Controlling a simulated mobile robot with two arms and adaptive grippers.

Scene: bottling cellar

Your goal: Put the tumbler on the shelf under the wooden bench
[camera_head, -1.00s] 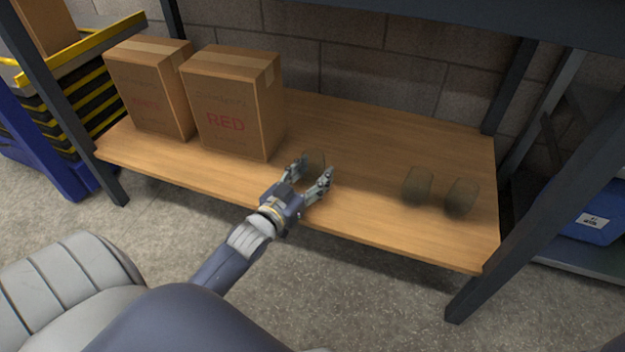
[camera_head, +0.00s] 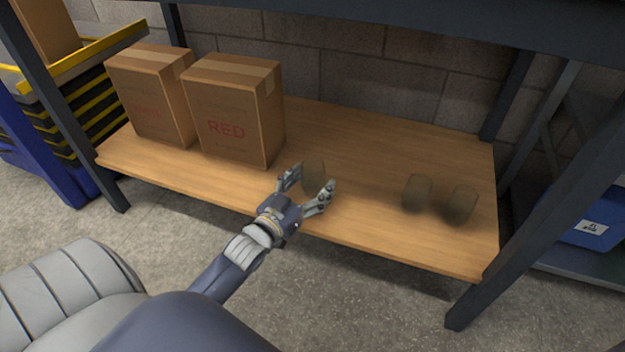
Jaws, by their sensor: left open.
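A smoky see-through tumbler (camera_head: 314,175) stands upright on the wooden shelf (camera_head: 380,150) under the bench, near its front edge. My left gripper (camera_head: 306,190) is open, with its fingers on either side of the near part of the tumbler. I cannot tell whether a finger touches it. Two similar tumblers, one (camera_head: 416,193) beside the other (camera_head: 461,206), stand farther right on the shelf. The bench top (camera_head: 400,18) shows only as a dark edge above. My right gripper is not in view.
Two cardboard boxes, one (camera_head: 150,100) left of the other (camera_head: 232,115), stand on the shelf's left part. Dark posts (camera_head: 540,215) frame the shelf. A blue bin (camera_head: 590,225) is at the right. The shelf between the tumblers is clear.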

